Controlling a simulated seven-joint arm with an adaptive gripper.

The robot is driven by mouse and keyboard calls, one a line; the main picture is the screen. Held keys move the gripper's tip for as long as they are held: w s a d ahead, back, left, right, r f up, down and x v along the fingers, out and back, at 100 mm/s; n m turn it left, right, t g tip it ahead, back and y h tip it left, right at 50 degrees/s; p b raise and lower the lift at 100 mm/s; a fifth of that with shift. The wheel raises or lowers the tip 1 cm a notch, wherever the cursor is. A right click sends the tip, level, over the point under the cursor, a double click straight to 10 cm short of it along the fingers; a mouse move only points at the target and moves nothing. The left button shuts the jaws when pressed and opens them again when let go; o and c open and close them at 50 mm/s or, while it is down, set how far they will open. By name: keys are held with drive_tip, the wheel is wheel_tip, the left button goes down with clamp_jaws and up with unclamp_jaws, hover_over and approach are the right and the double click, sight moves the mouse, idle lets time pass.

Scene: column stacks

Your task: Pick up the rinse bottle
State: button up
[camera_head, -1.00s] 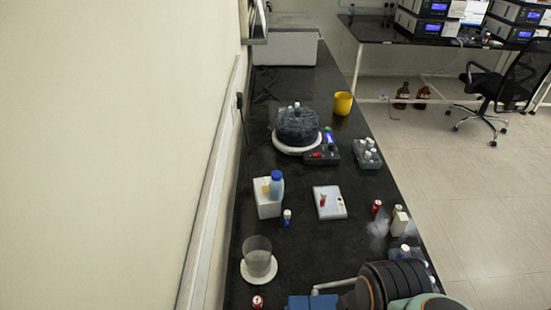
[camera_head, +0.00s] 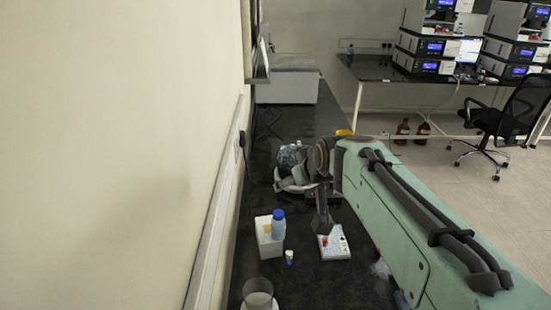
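A bottle with a blue cap and pale blue body (camera_head: 278,229) stands upright against or on a white box (camera_head: 267,243) on the dark bench; it is the likeliest rinse bottle, but no label is readable. My gripper (camera_head: 322,228) points down over a white card or tray (camera_head: 336,246), to the right of that bottle and apart from it. A small red item (camera_head: 325,240) shows on the card close to the fingertips. Whether the fingers are open, or touch or hold it, is too small to tell.
A clear beaker (camera_head: 258,292) stands at the near edge. My arm hides the bench's right side and partly covers a round device (camera_head: 290,160) behind. A wall runs along the left.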

hover_over(281, 221)
drive_tip(key=s+d, duration=0.1)
drive_tip(key=s, duration=0.2)
wheel_tip(281, 221, down, 7)
drive_tip(key=f+g, duration=0.1)
drive_tip(key=f, duration=0.3)
drive_tip(key=w+f, duration=0.1)
drive_tip(key=f, duration=0.3)
drive_tip(key=f+g, duration=0.1)
drive_tip(key=f, duration=0.3)
drive_tip(key=shift+w+a+f+g+y, duration=0.15)
drive_tip(key=shift+a+f+g+y, duration=0.05)
drive_tip(key=shift+g+y, duration=0.1)
drive_tip(key=x, duration=0.5)
drive_tip(key=shift+w+f, duration=0.3)
drive_tip(key=shift+f, duration=0.25)
drive_tip(key=shift+c, duration=0.3)
drive_tip(key=c, duration=1.2)
